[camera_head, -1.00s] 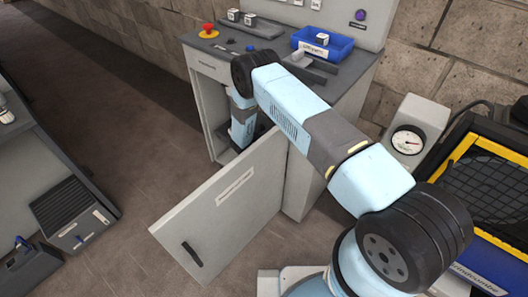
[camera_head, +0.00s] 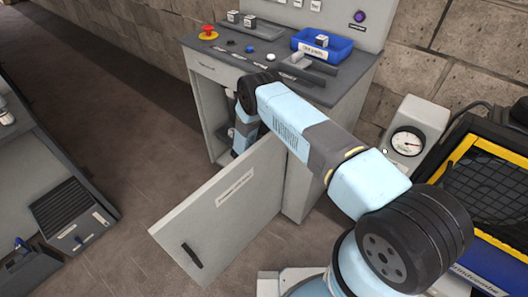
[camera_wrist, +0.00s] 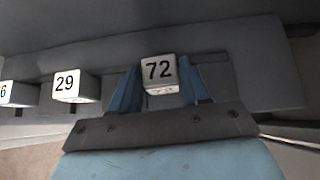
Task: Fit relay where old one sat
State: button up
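In the wrist view, a pale block marked 72 (camera_wrist: 160,72) sits between the two blue fingers of my gripper (camera_wrist: 160,88). The fingers flank it closely; I cannot tell whether they press on it. A block marked 29 (camera_wrist: 68,86) and one ending in 6 (camera_wrist: 6,94) stand to its left in the same row. In the head view my arm reaches down into the open cabinet (camera_head: 213,118), and my gripper is hidden there. Two small pale blocks (camera_head: 241,18) stand on the worktop, and another pale block (camera_head: 321,40) is at the blue bin (camera_head: 338,49).
The cabinet door (camera_head: 225,215) stands open in front of my arm. A red stop button (camera_head: 208,31) is on the worktop. A gauge box (camera_head: 414,128) and a yellow-edged dark unit (camera_head: 490,175) stand to the right. Open floor lies to the left.

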jog(key=o, duration=0.4)
jog(key=shift+o, duration=0.2)
jog(key=shift+r, duration=0.1)
jog(key=v, duration=1.2)
